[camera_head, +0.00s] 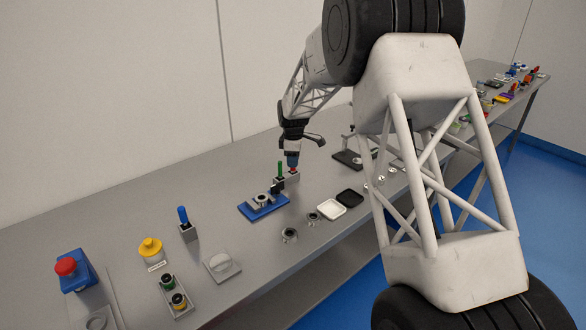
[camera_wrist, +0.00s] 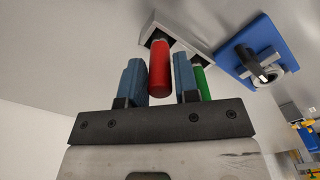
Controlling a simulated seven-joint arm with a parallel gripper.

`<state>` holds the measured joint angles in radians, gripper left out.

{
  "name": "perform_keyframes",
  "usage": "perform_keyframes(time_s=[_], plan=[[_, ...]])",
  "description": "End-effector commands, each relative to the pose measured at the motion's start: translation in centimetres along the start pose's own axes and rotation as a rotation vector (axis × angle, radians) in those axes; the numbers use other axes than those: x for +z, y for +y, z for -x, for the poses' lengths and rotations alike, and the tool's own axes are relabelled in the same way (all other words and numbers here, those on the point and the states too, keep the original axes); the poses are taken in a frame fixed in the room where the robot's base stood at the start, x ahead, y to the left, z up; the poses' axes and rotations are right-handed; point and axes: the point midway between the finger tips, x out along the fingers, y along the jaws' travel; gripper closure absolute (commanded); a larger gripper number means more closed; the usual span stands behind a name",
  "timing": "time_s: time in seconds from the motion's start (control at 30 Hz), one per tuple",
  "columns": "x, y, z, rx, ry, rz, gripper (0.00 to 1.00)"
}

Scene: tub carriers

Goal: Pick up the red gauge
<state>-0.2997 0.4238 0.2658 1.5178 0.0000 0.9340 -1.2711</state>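The red gauge (camera_wrist: 159,68) is a red cylinder with its far end at a hole in a light grey block (camera_wrist: 188,38). In the head view the red gauge (camera_head: 293,169) shows only as a small patch below my gripper (camera_head: 292,163), over the grey block (camera_head: 287,181). In the wrist view the blue fingers of my gripper (camera_wrist: 159,78) stand on either side of the red gauge, with narrow gaps showing. The gripper looks open around it. A green gauge (camera_wrist: 202,82) stands in the same block, just beyond the right finger, partly hidden by it.
A blue fixture (camera_head: 263,208) with a metal ring lies close to the block; it shows in the wrist view (camera_wrist: 279,37) too. White (camera_head: 331,208) and black (camera_head: 350,197) trays lie to the right. A blue-handled piece (camera_head: 184,217) stands further left. Bare table lies behind the block.

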Motion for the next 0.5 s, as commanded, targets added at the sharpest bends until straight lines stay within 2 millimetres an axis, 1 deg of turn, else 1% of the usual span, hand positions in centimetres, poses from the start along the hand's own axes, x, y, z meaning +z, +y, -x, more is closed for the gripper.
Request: perform_keyframes(time_s=[0.03, 0.17, 0.5], plan=[[0.00, 0.00, 0.00, 0.000, 0.000, 0.000, 0.79], [0.00, 0.00, 0.00, 0.000, 0.000, 0.000, 0.99], [-0.01, 0.02, 0.11, 0.001, 0.000, 0.000, 1.00]])
